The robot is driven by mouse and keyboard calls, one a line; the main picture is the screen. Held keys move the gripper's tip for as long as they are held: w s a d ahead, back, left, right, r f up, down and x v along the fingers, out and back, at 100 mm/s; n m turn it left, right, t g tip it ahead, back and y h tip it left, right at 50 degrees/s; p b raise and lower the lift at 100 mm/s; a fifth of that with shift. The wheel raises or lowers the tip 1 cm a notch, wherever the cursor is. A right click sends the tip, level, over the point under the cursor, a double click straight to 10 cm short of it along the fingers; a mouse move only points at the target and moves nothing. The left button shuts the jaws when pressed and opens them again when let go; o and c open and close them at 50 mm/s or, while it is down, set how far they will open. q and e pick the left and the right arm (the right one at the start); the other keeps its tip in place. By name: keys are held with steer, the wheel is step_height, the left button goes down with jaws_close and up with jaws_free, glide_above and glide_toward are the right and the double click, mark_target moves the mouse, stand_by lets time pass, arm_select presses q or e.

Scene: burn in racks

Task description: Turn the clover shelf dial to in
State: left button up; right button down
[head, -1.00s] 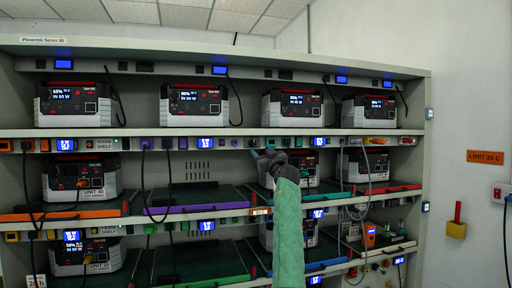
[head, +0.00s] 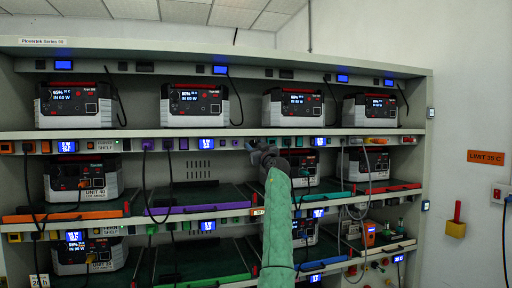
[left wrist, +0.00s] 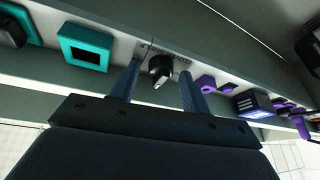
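A black dial knob (left wrist: 160,68) with a pale pointer mark sits on the grey shelf rail in the left wrist view. My left gripper (left wrist: 159,74) is open, with one finger on each side of the knob and small gaps showing. In the head view my left gripper (head: 262,152) is at the middle shelf's front rail, right of centre. The dial is hidden there behind the gripper and my green-sleeved arm. My right gripper is not in view.
A teal-framed socket (left wrist: 85,46) and a purple part (left wrist: 205,84) flank the dial on the rail. A blue-lit display (left wrist: 252,103) is farther right. Power units, such as one at top centre (head: 194,105), fill the rack; cables hang in front (head: 143,185).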

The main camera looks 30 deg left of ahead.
arm_select(q)
steer(key=c, duration=0.8)
